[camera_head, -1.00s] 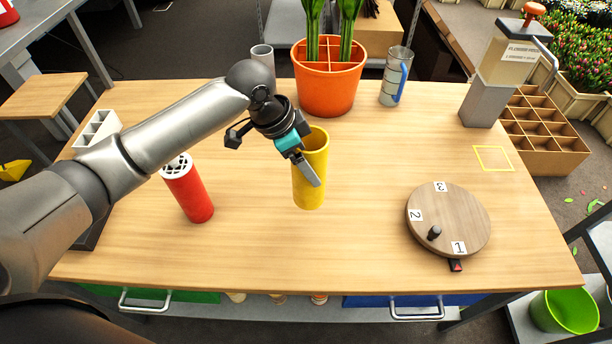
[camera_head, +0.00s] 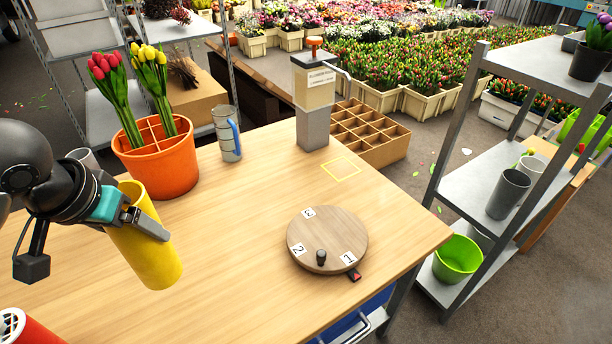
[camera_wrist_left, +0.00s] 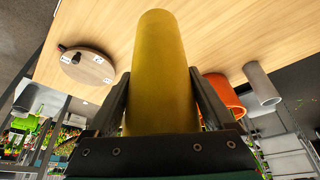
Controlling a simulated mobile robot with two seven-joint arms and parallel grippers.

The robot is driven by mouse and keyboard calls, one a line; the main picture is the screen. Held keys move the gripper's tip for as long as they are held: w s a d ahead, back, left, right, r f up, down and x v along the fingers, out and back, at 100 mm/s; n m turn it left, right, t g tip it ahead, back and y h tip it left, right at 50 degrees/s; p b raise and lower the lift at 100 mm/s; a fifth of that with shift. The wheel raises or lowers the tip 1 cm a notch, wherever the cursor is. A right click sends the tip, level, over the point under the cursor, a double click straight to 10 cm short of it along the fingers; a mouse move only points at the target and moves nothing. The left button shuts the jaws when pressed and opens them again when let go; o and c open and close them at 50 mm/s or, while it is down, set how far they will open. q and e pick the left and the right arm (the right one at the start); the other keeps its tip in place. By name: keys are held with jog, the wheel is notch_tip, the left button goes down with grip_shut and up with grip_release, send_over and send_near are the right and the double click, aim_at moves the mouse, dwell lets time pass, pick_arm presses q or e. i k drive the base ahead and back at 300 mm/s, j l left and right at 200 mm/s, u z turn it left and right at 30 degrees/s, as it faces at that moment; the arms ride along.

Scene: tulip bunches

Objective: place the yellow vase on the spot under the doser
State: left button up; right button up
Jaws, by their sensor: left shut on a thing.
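The yellow vase (camera_head: 147,245) is a tall cylinder at the left of the head view, slightly tilted. My left gripper (camera_head: 146,226) is shut on it, and the vase fills the space between the fingers in the left wrist view (camera_wrist_left: 162,75). I cannot tell for sure whether its base clears the table. The doser (camera_head: 314,98) stands at the table's far edge, a grey block with a clear container and an orange knob. The spot (camera_head: 341,169), a yellow square outline, lies bare on the table just in front of it. My right gripper is out of view.
An orange pot (camera_head: 165,168) with red and yellow tulips and a grey jug with a blue handle (camera_head: 228,134) stand along the back. A numbered wooden turntable (camera_head: 327,240) lies nearer the front. A red cylinder (camera_head: 25,330) is at lower left. The middle of the table (camera_head: 235,215) is clear.

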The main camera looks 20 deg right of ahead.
aim_at(342, 168)
jog(key=z, duration=0.65)
jog(key=i+l+z, duration=0.25)
jog(key=z, duration=0.2)
jog(key=i+l+z, duration=0.2)
jog(key=z, duration=0.25)
jog(key=i+l, duration=0.15)
jog(key=i, duration=0.45)
